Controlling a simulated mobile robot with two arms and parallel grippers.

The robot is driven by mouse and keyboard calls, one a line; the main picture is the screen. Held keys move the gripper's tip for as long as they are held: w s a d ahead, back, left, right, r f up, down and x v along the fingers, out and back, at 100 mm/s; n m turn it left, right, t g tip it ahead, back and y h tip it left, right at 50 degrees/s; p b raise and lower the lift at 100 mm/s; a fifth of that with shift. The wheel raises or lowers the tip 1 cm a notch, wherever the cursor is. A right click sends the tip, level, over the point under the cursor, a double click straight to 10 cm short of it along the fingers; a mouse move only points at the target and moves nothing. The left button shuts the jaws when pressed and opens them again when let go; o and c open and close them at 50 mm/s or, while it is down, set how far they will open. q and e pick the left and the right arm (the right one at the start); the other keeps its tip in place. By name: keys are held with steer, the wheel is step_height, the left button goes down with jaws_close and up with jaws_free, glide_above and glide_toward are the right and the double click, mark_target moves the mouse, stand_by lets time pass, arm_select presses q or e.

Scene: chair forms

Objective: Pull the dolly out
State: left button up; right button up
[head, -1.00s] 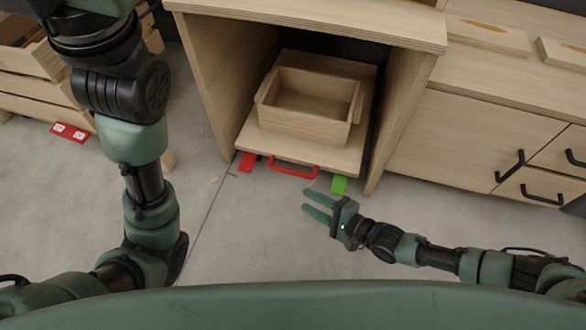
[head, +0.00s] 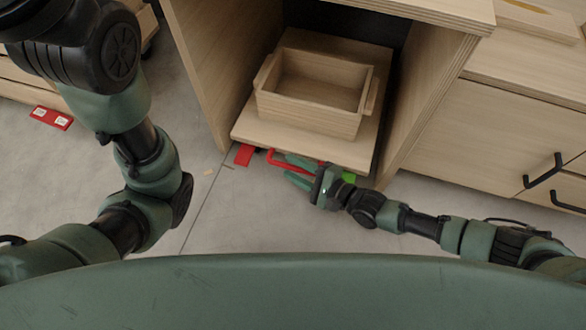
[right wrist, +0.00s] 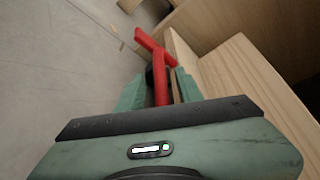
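The dolly (head: 240,130) is a low wooden platform under the bench, with a wooden crate (head: 305,118) on it. Its red bar handle (head: 283,162) is on the front edge; it also shows in the right wrist view (right wrist: 161,82). My right gripper (head: 289,171) is at the handle. In the wrist view its fingers (right wrist: 158,90) stand apart on either side of the red bar, with a gap visible, so it is open around it. The right hand hides part of the handle. My left arm rises out of the picture at the upper left, and its gripper is not visible.
Bench side panels (head: 200,75) stand close on both sides of the dolly. A red piece (head: 244,155) and a green piece (head: 350,177) lie at its front corners. Drawers (head: 490,120) are at the right. The grey floor (head: 240,225) in front is clear.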

steer(key=shift+w+a, duration=0.2)
steer(key=shift+c, duration=0.4)
jaws_close()
steer(key=shift+s, duration=0.1)
stand_by(0.9)
